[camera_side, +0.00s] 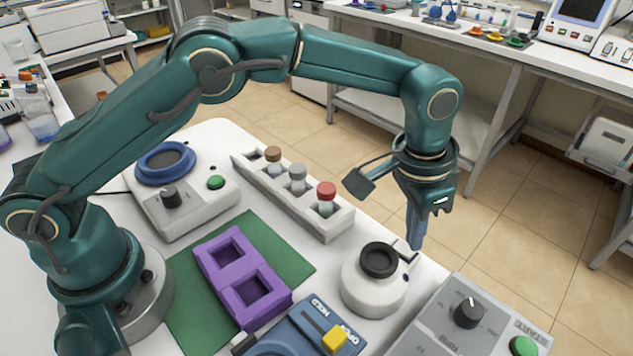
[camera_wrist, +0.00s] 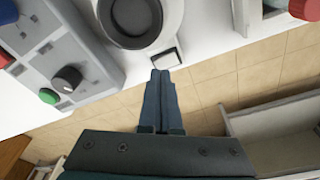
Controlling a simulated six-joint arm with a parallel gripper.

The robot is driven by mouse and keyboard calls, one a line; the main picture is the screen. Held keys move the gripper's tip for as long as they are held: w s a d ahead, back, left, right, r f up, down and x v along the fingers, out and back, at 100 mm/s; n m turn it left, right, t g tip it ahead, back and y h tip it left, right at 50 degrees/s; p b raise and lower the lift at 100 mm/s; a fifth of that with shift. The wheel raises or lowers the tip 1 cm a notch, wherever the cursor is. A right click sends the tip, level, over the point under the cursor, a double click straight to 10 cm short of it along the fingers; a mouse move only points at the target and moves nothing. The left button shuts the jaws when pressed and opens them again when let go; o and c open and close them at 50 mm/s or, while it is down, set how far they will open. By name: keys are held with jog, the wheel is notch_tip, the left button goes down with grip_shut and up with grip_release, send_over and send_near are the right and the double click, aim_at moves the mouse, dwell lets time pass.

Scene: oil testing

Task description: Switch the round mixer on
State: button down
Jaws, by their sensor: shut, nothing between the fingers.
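The round mixer (camera_side: 372,292) is a squat white round device with a black cup on top, standing near the table's far edge. In the wrist view the mixer (camera_wrist: 174,28) is at the top centre, cut off by the frame. Its small switch (camera_wrist: 166,60) with a pale face and dark frame sticks out from its side. My gripper (camera_side: 416,244) points down just beyond the switch side of the mixer. It is shut and empty. In the wrist view the fingertips (camera_wrist: 160,74) appear just below the switch; I cannot tell if they touch it.
A grey control box (camera_side: 440,318) with a black knob and green button stands right of the mixer. A blue device (camera_side: 290,338) with a yellow lever is in front. A vial rack (camera_side: 330,220), purple holder (camera_side: 243,270) and white blue-topped machine (camera_side: 190,212) stand left.

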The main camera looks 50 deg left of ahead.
aim_at(408, 252)
jog(key=shift+f, duration=0.85)
dwell(0.3)
jog(key=shift+r, duration=3.55)
